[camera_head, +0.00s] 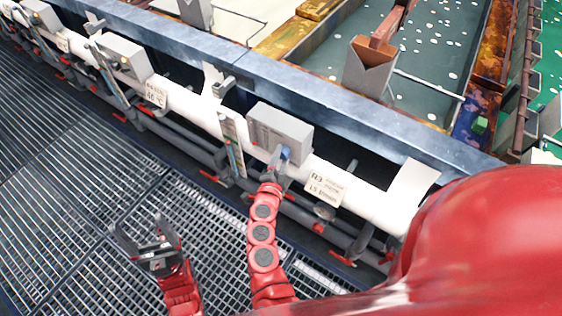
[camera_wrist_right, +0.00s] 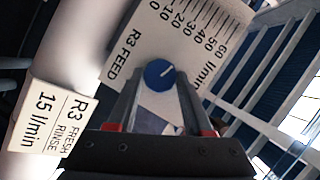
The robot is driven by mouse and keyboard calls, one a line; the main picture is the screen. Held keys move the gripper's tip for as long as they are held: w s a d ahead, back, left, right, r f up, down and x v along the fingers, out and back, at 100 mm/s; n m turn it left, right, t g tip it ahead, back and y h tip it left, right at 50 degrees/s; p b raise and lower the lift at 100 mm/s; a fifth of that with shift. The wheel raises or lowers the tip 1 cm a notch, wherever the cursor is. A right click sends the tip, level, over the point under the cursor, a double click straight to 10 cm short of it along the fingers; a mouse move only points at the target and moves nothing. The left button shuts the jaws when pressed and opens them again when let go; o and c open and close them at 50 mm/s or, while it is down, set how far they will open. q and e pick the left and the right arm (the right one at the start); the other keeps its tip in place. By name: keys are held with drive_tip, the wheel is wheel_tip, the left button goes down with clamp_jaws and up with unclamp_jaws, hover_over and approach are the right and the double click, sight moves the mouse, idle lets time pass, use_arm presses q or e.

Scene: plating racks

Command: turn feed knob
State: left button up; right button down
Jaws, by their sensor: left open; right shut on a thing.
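The blue feed knob (camera_head: 286,152) sits on the front of a grey box (camera_head: 281,127) on the white pipe. In the right wrist view the knob (camera_wrist_right: 159,74) is round with a white pointer line, on a white panel (camera_wrist_right: 150,30) marked "R3 FEED" with a 0 to 60 l/min scale. The pointer slants to the upper right. My right gripper (camera_head: 277,160) is at the knob, its fingers (camera_wrist_right: 160,86) shut on it from both sides. The finger contact is partly hidden by the knob. My left gripper (camera_head: 150,240) is open and empty above the grating, left of my right arm.
A label (camera_wrist_right: 48,120) reads "R3 FRESH RINSE 15 l/min"; it also hangs on the pipe in the head view (camera_head: 326,183). A clear flow tube (camera_head: 233,145) stands left of the box. Liquid tanks (camera_head: 425,55) lie beyond the blue rim. The grating floor (camera_head: 90,190) is free.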

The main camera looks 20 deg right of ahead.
drive_tip(key=m+b, duration=0.1)
drive_tip(key=b, duration=0.3)
drive_tip(key=f+m+t+b, duration=0.1)
drive_tip(key=m+b, duration=0.1)
drive_tip(key=b, duration=0.1)
drive_tip(key=shift+b, duration=0.4)
drive_tip(key=shift+r+m+t+b, duration=0.25)
drive_tip(key=shift+m+t+b, duration=0.25)
drive_tip(key=shift+b, duration=0.25)
drive_tip(key=shift+c, duration=1.6)
unclamp_jaws()
drive_tip(key=shift+s+a, duration=0.3)
drive_tip(key=shift+s, duration=0.2)
drive_tip(key=v, duration=1.6)
drive_tip(key=shift+a+b, duration=0.15)
drive_tip(key=shift+b, duration=0.2)
drive_tip(key=shift+s, duration=0.1)
